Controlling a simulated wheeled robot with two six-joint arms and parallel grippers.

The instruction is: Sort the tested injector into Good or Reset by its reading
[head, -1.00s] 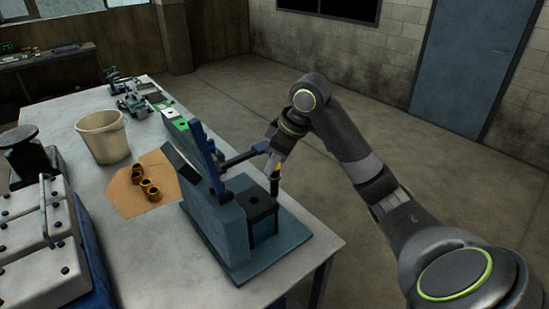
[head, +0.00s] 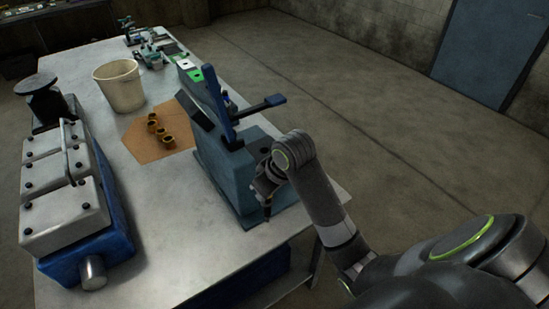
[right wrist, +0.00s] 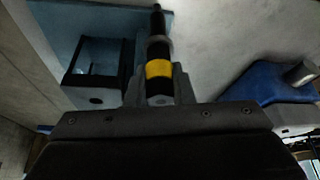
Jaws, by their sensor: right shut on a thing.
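The injector is a dark rod with a yellow band (right wrist: 158,69), gripped between my right gripper's fingers (right wrist: 158,92) in the right wrist view. In the head view my right gripper (head: 265,193) is in front of the blue-grey test stand (head: 222,165), and only the injector's dark lower end (head: 267,212) shows below it. The stand has a blue lever (head: 260,106) and a dark panel (head: 201,109) on its left side; no reading is legible. My left gripper is out of view.
A blue engine block with pale covers (head: 62,208) stands at the left of the metal table (head: 165,245). A beige bucket (head: 119,88) and brown sheet (head: 148,148) with several brass rings lie behind. Bare table lies between engine and stand.

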